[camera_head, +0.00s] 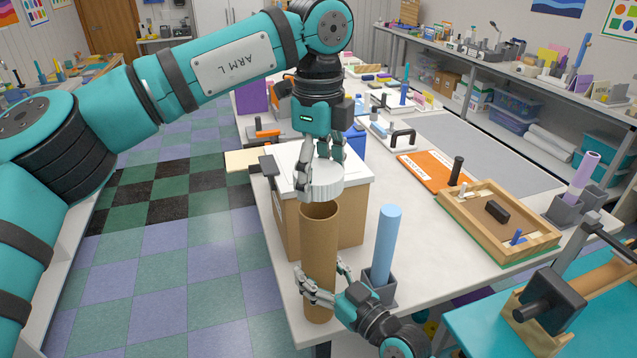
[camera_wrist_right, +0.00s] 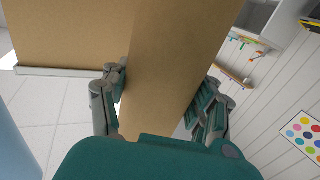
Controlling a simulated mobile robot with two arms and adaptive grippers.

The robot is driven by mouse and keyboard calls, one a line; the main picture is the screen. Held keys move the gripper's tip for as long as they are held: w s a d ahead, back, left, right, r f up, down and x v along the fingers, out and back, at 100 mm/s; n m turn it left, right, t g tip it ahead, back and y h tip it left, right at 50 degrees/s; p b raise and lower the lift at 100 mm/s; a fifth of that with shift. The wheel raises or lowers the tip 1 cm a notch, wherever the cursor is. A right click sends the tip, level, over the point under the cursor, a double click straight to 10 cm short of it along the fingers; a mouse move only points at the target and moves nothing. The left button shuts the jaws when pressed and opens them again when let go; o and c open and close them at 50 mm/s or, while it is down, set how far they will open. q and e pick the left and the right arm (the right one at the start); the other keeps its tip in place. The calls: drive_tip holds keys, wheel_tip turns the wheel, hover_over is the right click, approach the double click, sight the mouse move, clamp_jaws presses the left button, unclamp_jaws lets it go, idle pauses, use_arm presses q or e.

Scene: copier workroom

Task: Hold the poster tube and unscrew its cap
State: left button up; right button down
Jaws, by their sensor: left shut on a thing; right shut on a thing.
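The brown cardboard poster tube (camera_head: 319,250) stands upright near the table's front corner. Its top end is open and shows a dark mouth. My right gripper (camera_head: 324,283) is shut around the lower part of the tube; in the right wrist view the tube (camera_wrist_right: 165,75) lies between its fingers. The whitish ribbed cap (camera_head: 325,187) is off the tube, just above and slightly behind its mouth. My left gripper (camera_head: 319,170) comes from above and is shut on the cap. The tube's lower part is partly hidden by the right fingers.
A cardboard box (camera_head: 351,218) with a white lid stands close behind the tube. A blue roll (camera_head: 389,235) stands in a grey holder (camera_head: 381,287) just right of it. A wooden tray (camera_head: 466,219) and orange folder (camera_head: 424,172) lie farther right. Bare white tabletop (camera_head: 425,230) lies between.

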drive_tip(key=shift+c, duration=1.2)
unclamp_jaws()
